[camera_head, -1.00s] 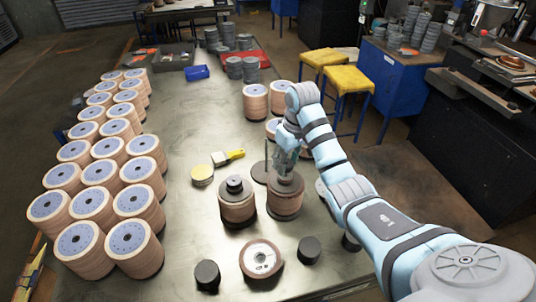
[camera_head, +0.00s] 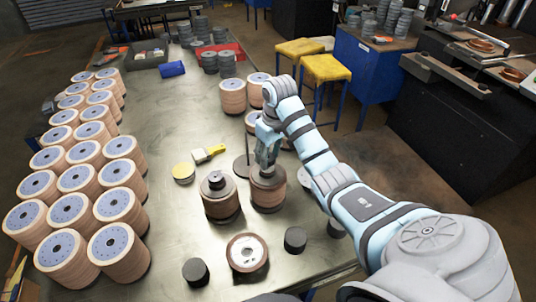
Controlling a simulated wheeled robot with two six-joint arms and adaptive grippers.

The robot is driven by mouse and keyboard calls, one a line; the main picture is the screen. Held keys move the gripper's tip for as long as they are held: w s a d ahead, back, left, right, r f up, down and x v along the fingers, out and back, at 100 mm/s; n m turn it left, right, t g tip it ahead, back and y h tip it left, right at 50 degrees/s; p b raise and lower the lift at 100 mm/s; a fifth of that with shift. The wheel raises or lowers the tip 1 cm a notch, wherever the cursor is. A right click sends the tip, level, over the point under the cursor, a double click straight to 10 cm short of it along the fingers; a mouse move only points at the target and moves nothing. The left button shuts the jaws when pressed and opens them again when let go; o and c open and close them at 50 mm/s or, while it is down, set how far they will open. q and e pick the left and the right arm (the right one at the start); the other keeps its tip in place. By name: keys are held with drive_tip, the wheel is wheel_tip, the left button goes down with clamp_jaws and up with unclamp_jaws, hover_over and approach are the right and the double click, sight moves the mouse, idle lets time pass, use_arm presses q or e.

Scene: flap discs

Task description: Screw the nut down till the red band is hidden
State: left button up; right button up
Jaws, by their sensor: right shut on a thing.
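My right gripper (camera_head: 267,160) points down onto the top of a brown flap disc stack (camera_head: 268,194) with a dark top plate, near the middle of the table. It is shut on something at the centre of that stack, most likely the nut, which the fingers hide. I cannot make out a red band there. A similar stack (camera_head: 221,205) stands just to the left, with a dark knob-like piece (camera_head: 215,178) on top. My left gripper is not in view.
Many flap disc stacks (camera_head: 122,205) fill the table's left side. A yellow-handled brush (camera_head: 210,153) and yellow disc (camera_head: 183,171) lie left of the gripper. A single disc (camera_head: 247,252) and dark cylinders (camera_head: 195,271) stand in front. A thin upright rod (camera_head: 247,150) stands close to the gripper.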

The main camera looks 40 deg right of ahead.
drive_tip(key=shift+f, duration=0.15)
idle(0.4)
drive_tip(key=shift+f, duration=0.8)
drive_tip(key=shift+f, duration=0.3)
idle(0.3)
drive_tip(key=o, duration=1.2)
drive_tip(key=shift+r, duration=0.1)
